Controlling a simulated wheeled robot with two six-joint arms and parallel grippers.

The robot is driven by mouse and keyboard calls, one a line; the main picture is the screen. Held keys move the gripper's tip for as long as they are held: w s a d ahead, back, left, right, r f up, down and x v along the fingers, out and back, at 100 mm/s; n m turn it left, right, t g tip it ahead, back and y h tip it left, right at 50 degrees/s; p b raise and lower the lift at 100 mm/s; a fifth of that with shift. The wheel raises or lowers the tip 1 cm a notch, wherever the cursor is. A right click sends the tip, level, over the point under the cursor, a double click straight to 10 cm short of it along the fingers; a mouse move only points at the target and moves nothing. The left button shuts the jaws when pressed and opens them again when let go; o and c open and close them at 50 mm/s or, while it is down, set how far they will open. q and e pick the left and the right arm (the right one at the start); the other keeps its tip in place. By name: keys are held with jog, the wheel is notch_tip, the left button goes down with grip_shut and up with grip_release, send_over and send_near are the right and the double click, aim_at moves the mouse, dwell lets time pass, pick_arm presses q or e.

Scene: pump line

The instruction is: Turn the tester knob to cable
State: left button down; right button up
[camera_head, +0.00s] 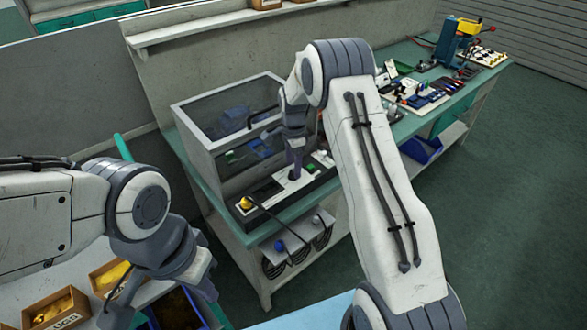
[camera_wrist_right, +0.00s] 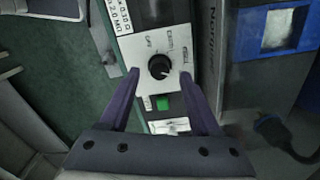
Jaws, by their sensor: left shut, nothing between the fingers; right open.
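The tester is a panel with a black knob (camera_wrist_right: 160,67) on a white plate with lettering around it, seen in the right wrist view. A white mark on the knob points to the lower right. My right gripper (camera_wrist_right: 162,75) is open, with one finger on each side of the knob and a gap to it on both sides. In the head view my right gripper (camera_head: 293,172) reaches down over the tester panel (camera_head: 262,197), and its hand hides the knob. My left gripper (camera_head: 205,285) is shut and empty at the lower left, away from the tester.
A clear-walled box (camera_head: 208,125) stands behind the tester panel on the bench. A green button (camera_wrist_right: 163,103) sits just below the knob plate. A yellow knob (camera_head: 245,203) is at the panel's left end. Wooden bins (camera_head: 57,308) stand near my left gripper.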

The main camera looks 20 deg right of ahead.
aim_at(293, 172)
notch_tip(293, 172, up, 9)
jog(key=b, duration=0.1)
jog(key=shift+f, duration=0.1)
dwell(0.4)
